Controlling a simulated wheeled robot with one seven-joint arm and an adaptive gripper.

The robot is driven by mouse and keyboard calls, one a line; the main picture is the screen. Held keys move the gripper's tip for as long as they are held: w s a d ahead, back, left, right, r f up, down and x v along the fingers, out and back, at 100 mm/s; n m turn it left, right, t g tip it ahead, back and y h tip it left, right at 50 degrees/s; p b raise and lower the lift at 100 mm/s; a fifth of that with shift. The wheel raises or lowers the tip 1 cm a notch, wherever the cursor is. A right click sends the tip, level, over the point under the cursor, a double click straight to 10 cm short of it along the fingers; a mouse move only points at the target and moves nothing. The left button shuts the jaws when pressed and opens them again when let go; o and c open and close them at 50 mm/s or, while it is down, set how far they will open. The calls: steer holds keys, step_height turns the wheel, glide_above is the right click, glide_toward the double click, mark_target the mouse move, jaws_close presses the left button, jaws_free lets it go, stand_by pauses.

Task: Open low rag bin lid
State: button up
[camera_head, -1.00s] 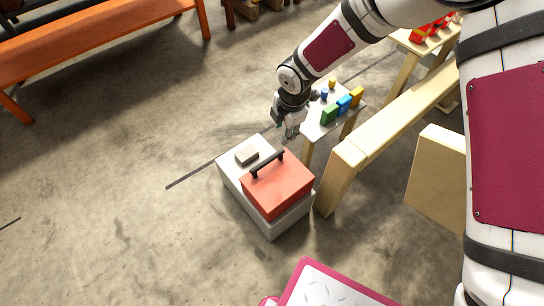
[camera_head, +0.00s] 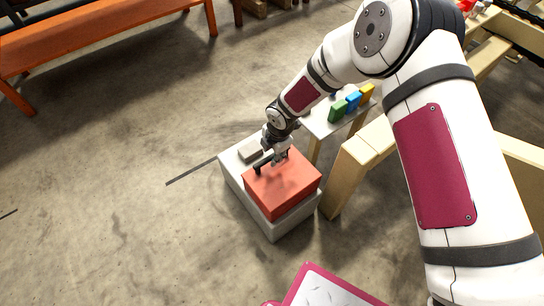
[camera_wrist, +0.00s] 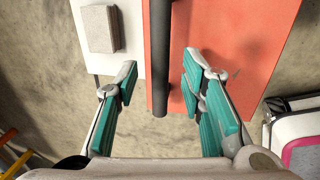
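The low rag bin (camera_head: 266,221) is a grey-white box on the concrete floor. Its red lid (camera_head: 287,187) looks closed and carries a black bar handle (camera_head: 264,165) along its left side. My gripper (camera_head: 277,158) is over the handle and hides part of it. In the wrist view my gripper (camera_wrist: 160,85) is open, with teal pads apart on either side of the black handle (camera_wrist: 160,60). The red lid (camera_wrist: 240,40) fills the area behind the right finger. I cannot tell whether either pad touches the handle.
A grey block (camera_head: 250,151) lies on the bin's pale top beside the lid. A small table with coloured blocks (camera_head: 352,101) and a wooden beam (camera_head: 357,158) stand close on the right. An orange bench (camera_head: 95,38) is at the upper left. Floor on the left is clear.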

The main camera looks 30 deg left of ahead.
steer(key=shift+w+a+f, duration=0.1)
steer(key=shift+a+f, duration=0.05)
steer(key=shift+f, duration=0.65)
steer(key=shift+c, duration=0.2)
jaws_close()
steer(key=shift+r, duration=0.1)
